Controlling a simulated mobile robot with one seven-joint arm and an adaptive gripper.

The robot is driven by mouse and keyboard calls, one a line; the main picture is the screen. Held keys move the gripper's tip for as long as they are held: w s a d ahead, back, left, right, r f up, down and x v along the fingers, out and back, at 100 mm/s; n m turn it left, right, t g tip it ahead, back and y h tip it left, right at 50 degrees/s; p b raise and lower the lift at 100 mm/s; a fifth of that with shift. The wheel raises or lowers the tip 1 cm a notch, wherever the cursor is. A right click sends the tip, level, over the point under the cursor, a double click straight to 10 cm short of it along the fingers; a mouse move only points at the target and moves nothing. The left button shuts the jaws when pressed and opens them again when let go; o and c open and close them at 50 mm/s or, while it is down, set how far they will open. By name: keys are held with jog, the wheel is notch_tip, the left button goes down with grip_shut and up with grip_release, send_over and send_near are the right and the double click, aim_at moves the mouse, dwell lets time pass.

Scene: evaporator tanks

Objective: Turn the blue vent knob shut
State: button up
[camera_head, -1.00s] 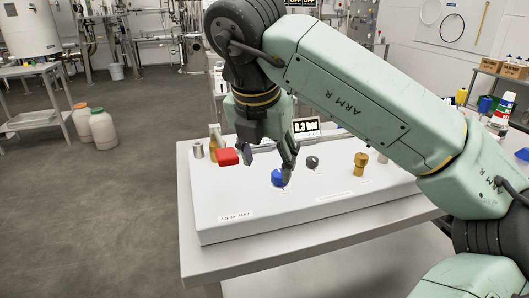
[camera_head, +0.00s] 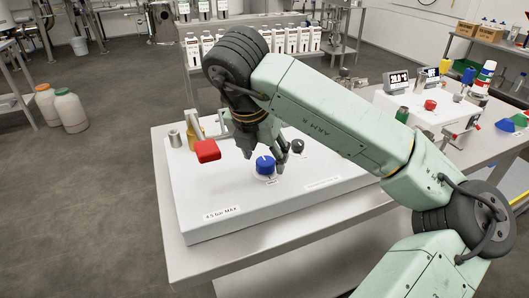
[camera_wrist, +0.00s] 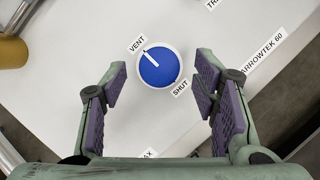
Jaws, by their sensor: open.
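The blue vent knob (camera_head: 265,165) stands on top of the white panel box (camera_head: 200,200). In the wrist view the knob (camera_wrist: 158,72) is round, with a white pointer line aimed up and left toward the VENT label (camera_wrist: 138,43). The SHUT label (camera_wrist: 181,88) lies at its lower right. My gripper (camera_head: 265,152) is open above and just behind the knob in the head view. In the wrist view its purple-padded fingers (camera_wrist: 160,95) are wide apart, left and right of the knob, with clear gaps and no contact.
A red block-shaped handle (camera_head: 207,151) and brass fitting (camera_head: 194,135) stand left of my gripper. A dark grey knob (camera_head: 298,147) is close on its right. Another white box with displays and a red knob (camera_head: 430,105) stands farther right. The panel's front is clear.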

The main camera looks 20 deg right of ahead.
jog(key=shift+x, duration=0.75)
jog(key=shift+c, duration=0.5)
jog(key=c, duration=1.1)
